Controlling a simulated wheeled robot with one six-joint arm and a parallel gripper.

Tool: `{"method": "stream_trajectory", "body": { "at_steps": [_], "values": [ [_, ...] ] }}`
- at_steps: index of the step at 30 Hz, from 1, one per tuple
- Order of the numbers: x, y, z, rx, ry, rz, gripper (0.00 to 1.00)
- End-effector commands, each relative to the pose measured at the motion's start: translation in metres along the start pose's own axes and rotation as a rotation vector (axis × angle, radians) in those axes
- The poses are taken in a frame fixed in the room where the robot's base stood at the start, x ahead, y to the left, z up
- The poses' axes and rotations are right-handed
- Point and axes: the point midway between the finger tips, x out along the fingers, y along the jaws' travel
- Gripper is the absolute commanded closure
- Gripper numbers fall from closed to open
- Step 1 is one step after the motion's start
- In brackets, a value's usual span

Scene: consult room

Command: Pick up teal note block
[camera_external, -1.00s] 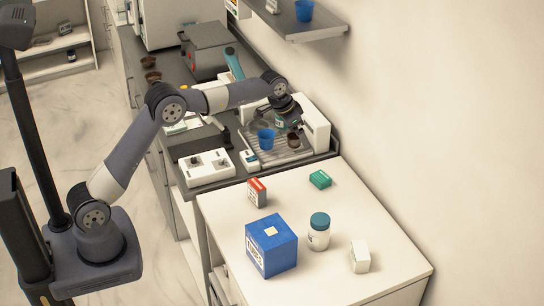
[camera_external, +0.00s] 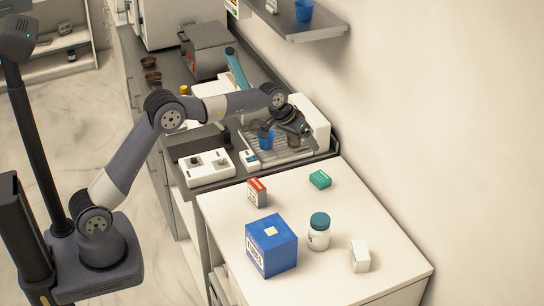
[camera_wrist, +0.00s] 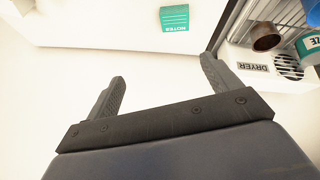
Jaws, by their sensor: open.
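The teal note block (camera_external: 320,179) lies on the white tabletop (camera_external: 375,218), near its back edge by the grey counter. In the wrist view the block (camera_wrist: 174,18) shows at the top centre, with the word NOTES upside down on its side. My gripper (camera_external: 309,144) is above the drying rack, up and to the left of the block. In the wrist view the two fingers of my gripper (camera_wrist: 163,70) are spread apart with nothing between them. They are apart from the block.
On the white table stand a red-and-white box (camera_external: 257,192), a blue box (camera_external: 270,248), a teal-lidded jar (camera_external: 319,232) and a small white box (camera_external: 360,257). A blue cup (camera_external: 267,139) stands on the rack. The wall is on the right. The table around the block is clear.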

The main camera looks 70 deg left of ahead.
Motion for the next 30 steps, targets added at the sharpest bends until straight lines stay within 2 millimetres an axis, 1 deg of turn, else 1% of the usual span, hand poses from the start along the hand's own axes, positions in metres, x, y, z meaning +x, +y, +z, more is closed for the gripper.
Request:
{"method": "stream_trajectory", "body": {
  "at_steps": [1,3,5,9,14,18,20,24,27,30],
  "values": [
    [0.019,0.002,0.009,-0.11,0.024,0.031,0.15],
    [0.032,0.008,0.012,-0.291,0.062,0.082,0.15],
    [0.042,0.013,0.015,-0.449,0.089,0.128,0.15],
    [0.062,0.019,0.02,-0.823,0.136,0.241,0.15],
    [0.084,0.019,0.028,-1.26,0.164,0.378,0.15],
    [0.101,0.011,0.035,-1.648,0.173,0.509,0.15],
    [0.107,0.006,0.039,-1.813,0.172,0.569,0.15],
    [0.122,-0.01,0.051,-2.189,0.165,0.717,0.15],
    [0.129,-0.022,0.058,-2.417,0.156,0.823,0.15],
    [0.133,-0.033,0.064,-2.582,0.146,0.905,0.15]
  ]
}}
